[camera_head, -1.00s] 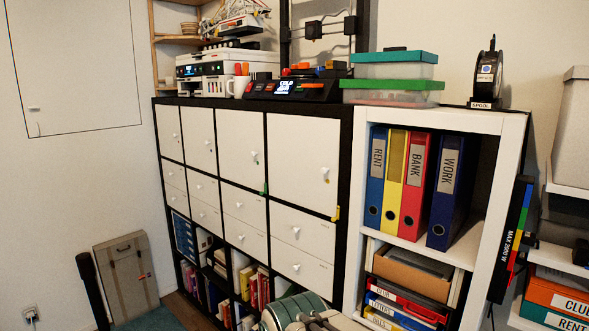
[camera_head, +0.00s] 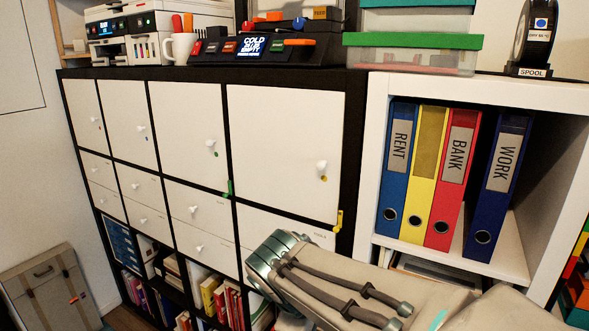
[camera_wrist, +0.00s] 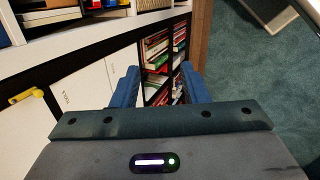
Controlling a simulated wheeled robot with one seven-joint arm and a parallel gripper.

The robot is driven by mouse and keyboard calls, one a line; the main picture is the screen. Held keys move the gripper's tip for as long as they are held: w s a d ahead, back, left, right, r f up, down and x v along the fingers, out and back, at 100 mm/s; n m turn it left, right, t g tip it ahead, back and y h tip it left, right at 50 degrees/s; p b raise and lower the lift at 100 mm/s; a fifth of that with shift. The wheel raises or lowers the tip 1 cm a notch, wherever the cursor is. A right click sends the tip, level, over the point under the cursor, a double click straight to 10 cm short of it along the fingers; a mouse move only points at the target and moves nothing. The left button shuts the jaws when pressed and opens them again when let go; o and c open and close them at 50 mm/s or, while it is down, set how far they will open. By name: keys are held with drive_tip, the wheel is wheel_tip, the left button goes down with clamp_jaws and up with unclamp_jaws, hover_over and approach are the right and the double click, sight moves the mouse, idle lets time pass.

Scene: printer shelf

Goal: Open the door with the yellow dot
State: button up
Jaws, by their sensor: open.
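The door with the yellow dot (camera_head: 280,140) is the rightmost white door of the black shelf's upper row in the head view. It looks shut. Its white knob (camera_head: 322,167) sits near its right edge, with the yellow dot (camera_head: 323,178) just below. A yellow catch (camera_head: 339,220) is at the door's lower right corner; a yellow piece also shows at the left of the wrist view (camera_wrist: 27,95). My gripper (camera_wrist: 158,72) is open and empty in the wrist view, its two blue fingers pointing toward the lower book shelves. Its fingers are not visible in the head view, where my arm covers the lower right.
Doors with green (camera_head: 188,120) and blue (camera_head: 128,115) dots stand left of it, above white drawers (camera_head: 190,212). A white shelf with binders (camera_head: 445,180) adjoins on the right. Printers and boxes (camera_head: 412,52) stand on top. Green carpet (camera_wrist: 255,65) lies clear at the wrist view's right.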

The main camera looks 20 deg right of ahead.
drive_tip(key=w+d+r+n+t+h+b, duration=0.1)
drive_tip(key=w+d+r+n+t+h, duration=0.1)
drive_tip(key=w+d+r+n+h, duration=0.35)
drive_tip(key=n+t+h+b, duration=0.2)
drive_tip(key=n+t+h, duration=0.3)
drive_tip(key=n, duration=0.7)
approach(319, 165)
drive_tip(key=shift+t+y, duration=0.35)
drive_tip(key=shift+t, duration=0.25)
drive_tip(key=x, duration=0.3)
drive_tip(key=p+x, duration=0.1)
drive_tip(key=x, duration=0.2)
drive_tip(key=p+x, duration=0.1)
drive_tip(key=x, duration=0.2)
drive_tip(key=shift+s+d+f, duration=0.1)
drive_tip(key=shift+s+d, duration=0.15)
drive_tip(key=shift+s, duration=0.1)
clamp_jaws()
